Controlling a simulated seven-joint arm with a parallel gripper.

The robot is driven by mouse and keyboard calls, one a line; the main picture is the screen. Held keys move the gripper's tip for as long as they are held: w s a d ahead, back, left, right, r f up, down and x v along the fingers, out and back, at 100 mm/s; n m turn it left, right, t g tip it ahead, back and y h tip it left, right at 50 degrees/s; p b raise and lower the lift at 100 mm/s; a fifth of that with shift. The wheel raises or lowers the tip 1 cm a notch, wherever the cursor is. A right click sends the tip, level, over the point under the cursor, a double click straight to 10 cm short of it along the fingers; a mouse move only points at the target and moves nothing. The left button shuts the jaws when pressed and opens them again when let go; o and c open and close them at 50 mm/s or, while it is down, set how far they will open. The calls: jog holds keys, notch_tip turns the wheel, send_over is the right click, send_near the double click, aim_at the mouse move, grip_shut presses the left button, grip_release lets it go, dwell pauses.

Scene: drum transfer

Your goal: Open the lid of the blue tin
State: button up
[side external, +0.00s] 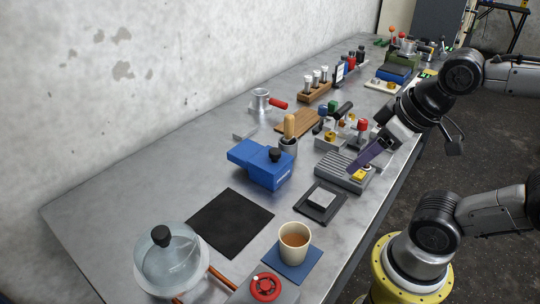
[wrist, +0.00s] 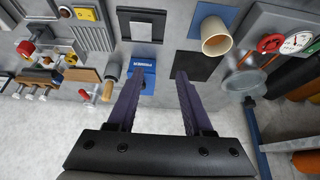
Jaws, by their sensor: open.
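The blue tin (side external: 272,172) is a boxy blue container standing on the metal bench, with a black knob on top and a blue part jutting out on its left. I cannot tell clearly how its lid sits. In the wrist view the tin (wrist: 147,75) is partly hidden behind the left finger. My gripper (side external: 357,165) is open and empty, with purple fingers above the grey ribbed tray, to the right of the tin and apart from it. In the wrist view the gripper (wrist: 160,74) has its fingers spread wide.
Near the tin are a black mat (side external: 230,222), a cup of brown liquid (side external: 294,242), a glass pot with a black knob (side external: 170,260), a grey ribbed tray (side external: 338,170) and a wooden-handled tool (side external: 290,127). A wall (side external: 130,90) runs behind the bench.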

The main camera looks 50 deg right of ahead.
jog(key=shift+o, duration=1.2)
jog(key=shift+s+f+m, duration=0.1)
jog(key=shift+s+m, duration=0.05)
jog(key=shift+m, duration=0.15)
jog(key=w+r+m+g, duration=0.1)
jog(key=w+r+m, duration=0.3)
jog(key=w+r, duration=0.15)
jog(key=m+g, duration=0.4)
jog(key=g, duration=0.1)
send_over(275, 150)
notch_tip(275, 150, down, 4)
jog(key=f, duration=0.1)
notch_tip(275, 150, down, 13)
jog(key=shift+f, duration=0.2)
jog(key=shift+c, duration=0.2)
grip_shut()
